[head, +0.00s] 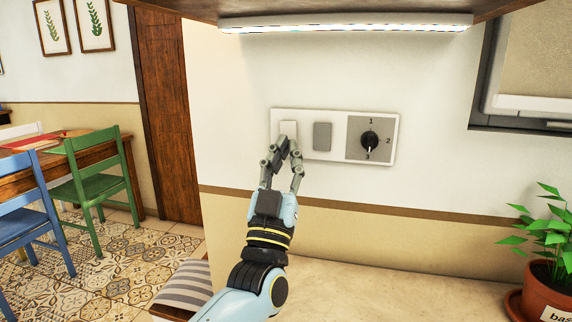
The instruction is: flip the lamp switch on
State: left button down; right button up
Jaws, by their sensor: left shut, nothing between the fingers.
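A white wall panel (334,115) holds a light rocker switch (288,128) at its left, a grey rocker switch (322,137) in the middle and a black dial (369,141) marked 1, 2, 3 at its right. A long lamp (345,23) under the shelf above is lit. My left gripper (284,143) is shut and empty. Its fingertips are at the lower part of the light left switch and hide that part. I cannot tell whether they touch it. My right gripper is not in view.
A potted basil plant (548,270) stands on the counter (400,291) at the right. A striped cloth (186,284) lies at the counter's left. A window frame (520,104) is at the upper right. Chairs and a table (100,150) stand far left.

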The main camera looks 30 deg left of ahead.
pick_arm(q)
jog(key=shift+r, duration=0.2)
jog(key=v, duration=0.7)
jog(key=shift+s+f, duration=0.2)
jog(key=shift+f, duration=0.1)
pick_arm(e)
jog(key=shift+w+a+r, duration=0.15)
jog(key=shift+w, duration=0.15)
